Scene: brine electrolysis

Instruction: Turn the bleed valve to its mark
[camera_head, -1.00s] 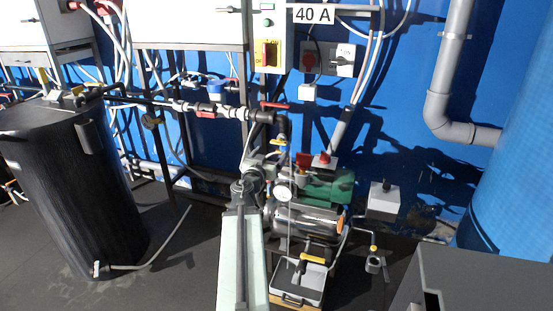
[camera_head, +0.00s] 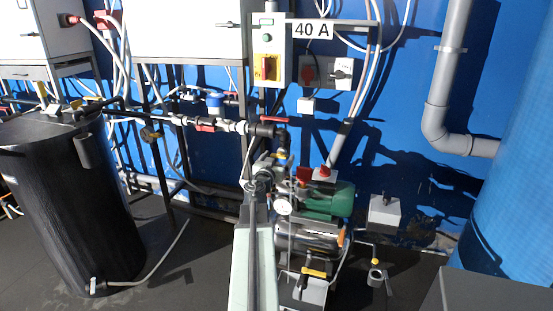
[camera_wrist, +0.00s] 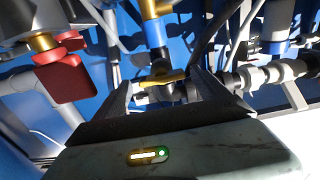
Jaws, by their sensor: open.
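A small valve with a yellow lever (camera_wrist: 165,77) and a blue band sits between my fingers in the wrist view. In the head view a yellow-lever valve (camera_head: 282,155) stands on the vertical pipe above the pump; I cannot tell for sure that it is the bleed valve. My gripper (camera_wrist: 162,88) is open, with one finger on each side of the lever. Contact with the lever cannot be told. In the head view my gripper (camera_head: 268,164) is small and partly lost among pipes. I cannot make out the mark.
The green pump (camera_head: 325,200) and a pressure gauge (camera_head: 283,207) are close below and right. A horizontal pipe with white fittings (camera_wrist: 270,72) and a red block (camera_wrist: 75,82) flank my gripper. A black tank (camera_head: 70,205) stands left.

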